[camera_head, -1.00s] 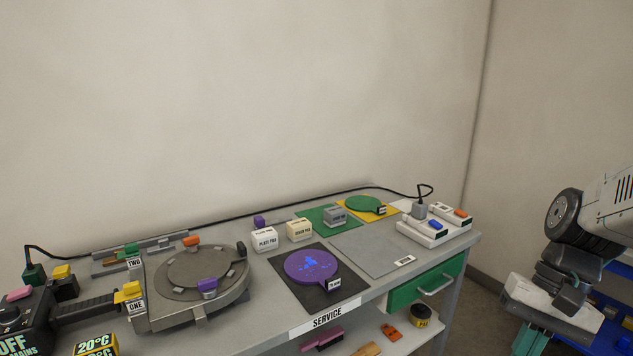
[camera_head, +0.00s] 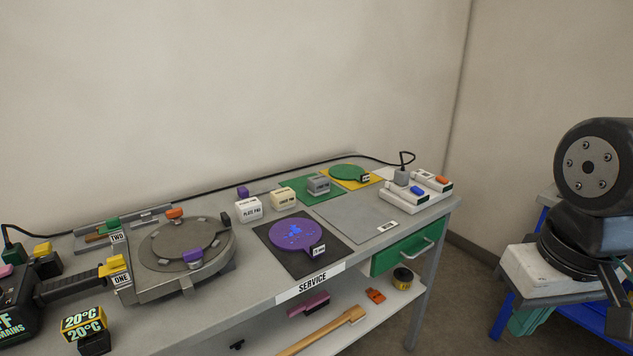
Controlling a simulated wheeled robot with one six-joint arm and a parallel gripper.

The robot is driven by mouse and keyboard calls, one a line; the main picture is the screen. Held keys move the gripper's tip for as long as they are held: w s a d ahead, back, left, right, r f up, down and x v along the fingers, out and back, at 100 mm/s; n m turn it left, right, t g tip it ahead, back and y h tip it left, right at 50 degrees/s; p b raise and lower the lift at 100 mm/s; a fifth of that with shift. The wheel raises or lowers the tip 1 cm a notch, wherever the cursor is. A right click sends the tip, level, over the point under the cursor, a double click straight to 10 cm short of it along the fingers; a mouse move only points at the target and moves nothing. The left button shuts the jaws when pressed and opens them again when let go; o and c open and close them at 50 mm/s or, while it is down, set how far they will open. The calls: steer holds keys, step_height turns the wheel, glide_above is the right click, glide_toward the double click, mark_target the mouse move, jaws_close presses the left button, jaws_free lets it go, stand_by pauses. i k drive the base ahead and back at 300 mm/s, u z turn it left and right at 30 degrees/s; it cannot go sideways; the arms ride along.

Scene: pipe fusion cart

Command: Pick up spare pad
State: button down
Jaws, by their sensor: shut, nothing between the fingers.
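Several small pad blocks stand at the back of the bench. A white block marked PLATE PAD (camera_head: 249,209) is nearest. A cream pad block (camera_head: 284,199) stands just right of it; its lettering is too small to read surely. A grey block (camera_head: 318,184) sits on a green mat. I cannot tell by label which one is the spare pad. My gripper (camera_head: 618,315) is at the lower right edge, partly cut off by the frame. It is shut and empty, well to the right of the bench and apart from all pads.
A purple disc (camera_head: 296,236) lies on a black mat left of a bare grey plate (camera_head: 366,223). A round clamp fixture (camera_head: 185,245) fills the bench's left part. White chargers (camera_head: 417,190) stand at the right end. A green drawer (camera_head: 408,249) hangs below. A cable runs along the back.

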mark_target(318, 185)
steer(key=z, duration=0.45)
steer(key=k, duration=0.6)
steer(key=z, duration=0.8)
steer(key=i, duration=1.2)
steer(key=u, duration=0.5)
steer(key=i, duration=0.8)
steer(key=u, duration=1.25)
steer(key=i, duration=0.65)
steer(key=u, duration=0.55)
